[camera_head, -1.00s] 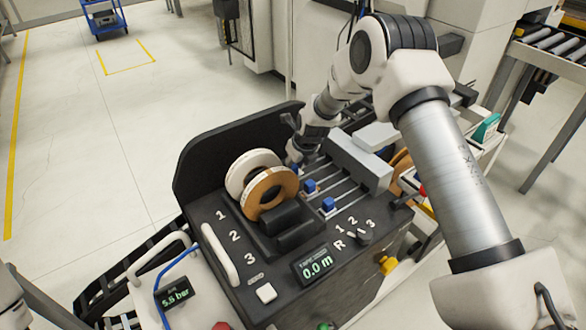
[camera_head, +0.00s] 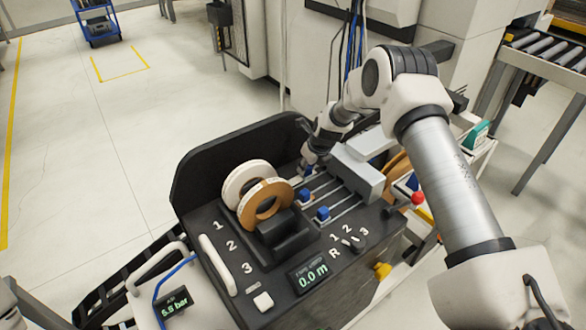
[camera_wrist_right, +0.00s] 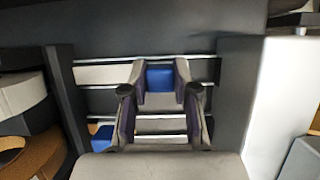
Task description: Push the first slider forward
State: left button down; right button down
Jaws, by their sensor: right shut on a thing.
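The first slider (camera_wrist_right: 160,77) is a blue block on the farthest track of the dark machine (camera_head: 205,190). In the right wrist view it sits between the fingertips of my right gripper (camera_wrist_right: 160,80), which is shut on it. In the head view this gripper (camera_head: 308,166) is low over the far track, and the slider is mostly hidden by it. The second slider (camera_head: 305,195) and third slider (camera_head: 322,213) are blue blocks on nearer tracks. The second slider also shows in the wrist view (camera_wrist_right: 102,138), further left than the first. My left gripper is out of view.
A grey block (camera_head: 357,172) spans the tracks' right end. White and brown tape rolls (camera_head: 262,203) stand left of the tracks. A dark back panel (camera_head: 225,150) rises behind. A display (camera_head: 307,275) reads 0.0 m. A red knob (camera_head: 417,198) is at the right.

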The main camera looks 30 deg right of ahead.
jog(key=shift+w+d, duration=0.2)
jog(key=shift+d, duration=0.9)
jog(key=shift+a, duration=0.15)
jog(key=c, duration=1.2)
grip_release()
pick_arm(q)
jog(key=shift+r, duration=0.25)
pick_arm(e)
jog(key=shift+o, duration=0.2)
jog(key=shift+d, duration=0.25)
jog(key=shift+a, duration=0.1)
jog(key=v, duration=1.2)
